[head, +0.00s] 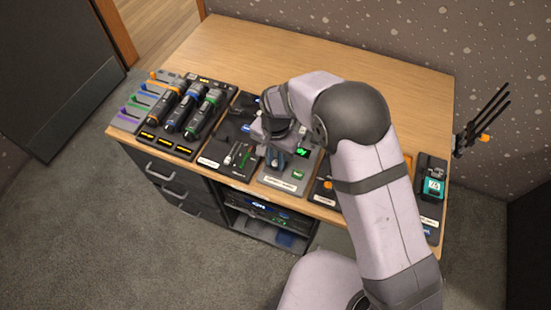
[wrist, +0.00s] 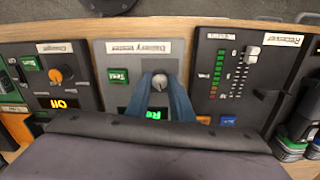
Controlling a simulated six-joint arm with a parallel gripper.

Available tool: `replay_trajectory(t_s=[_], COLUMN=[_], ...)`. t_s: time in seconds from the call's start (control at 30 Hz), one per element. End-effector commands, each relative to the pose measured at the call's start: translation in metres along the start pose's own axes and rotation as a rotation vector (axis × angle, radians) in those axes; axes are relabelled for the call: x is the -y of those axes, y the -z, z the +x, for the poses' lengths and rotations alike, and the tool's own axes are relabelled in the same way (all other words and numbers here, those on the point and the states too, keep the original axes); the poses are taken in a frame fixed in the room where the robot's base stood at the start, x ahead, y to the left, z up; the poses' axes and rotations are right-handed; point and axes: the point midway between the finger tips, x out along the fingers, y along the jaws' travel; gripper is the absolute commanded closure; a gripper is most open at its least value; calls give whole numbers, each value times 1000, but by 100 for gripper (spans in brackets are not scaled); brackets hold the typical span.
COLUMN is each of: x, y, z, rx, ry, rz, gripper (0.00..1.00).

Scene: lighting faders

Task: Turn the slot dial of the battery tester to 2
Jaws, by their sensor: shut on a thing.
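The battery tester (wrist: 185,48) is a grey panel with an upside-down label in the wrist view, and it also shows near the desk's front edge in the head view (head: 272,179). Its slot dial (wrist: 159,83) is a small grey knob in the middle of the panel. My gripper (wrist: 160,78) has its two blue fingers on either side of the dial, shut on it. The dial's number marks are too small or hidden to read. A green lit display (wrist: 153,114) shows partly between the fingers. In the head view my gripper (head: 276,157) points down over the tester.
A green Test button (wrist: 118,76) is beside the dial. The charger (wrist: 68,75) with an orange knob is at left in the wrist view; the receiver (wrist: 208,72) with a fader is at right. The desk's back (head: 290,60) is clear.

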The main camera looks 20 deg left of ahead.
Motion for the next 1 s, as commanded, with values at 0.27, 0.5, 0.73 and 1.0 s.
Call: replay_trajectory(t_s=[0.27,0.5,0.73,1.0], x=[1,1,1,1], y=[1,2,2,1], z=[-1,-1,-1,-1], rx=[-4,-4,-4,-3], ry=[3,4,4,2], rz=[100,122,121,121], gripper=[100,100,100,61])
